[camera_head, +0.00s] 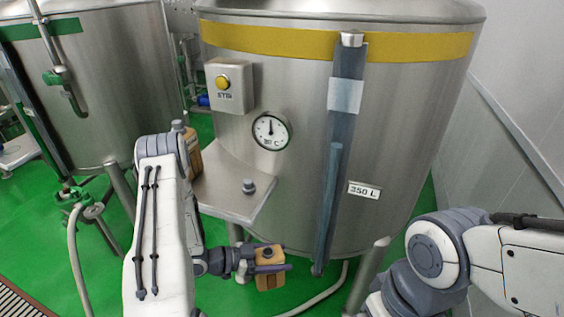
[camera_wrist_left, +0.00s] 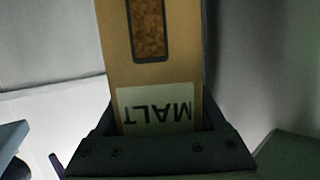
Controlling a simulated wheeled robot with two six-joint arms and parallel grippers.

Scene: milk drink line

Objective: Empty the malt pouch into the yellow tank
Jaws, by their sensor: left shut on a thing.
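The yellow tank (camera_head: 300,190) is a large steel tank with a yellow band (camera_head: 275,38) around its top. My left gripper (camera_head: 262,268) is shut on the malt pouch (camera_head: 270,281), low in front of the tank and below its shelf. In the left wrist view the brown pouch (camera_wrist_left: 150,75) sits between the fingers. Its MALT label (camera_wrist_left: 158,108) reads upside down, and brown grains show through its window (camera_wrist_left: 149,28). The pouch's far end is out of that view. My right arm is at the lower right, but its gripper is not in view.
A steel shelf (camera_head: 225,190) with a small dark knob juts from the tank. Another brown thing (camera_head: 194,158) is partly hidden behind my left arm. A button box (camera_head: 229,85), a gauge (camera_head: 271,131) and a tall blue-grey tube (camera_head: 343,125) are on the front. A green-banded tank (camera_head: 110,110) stands left.

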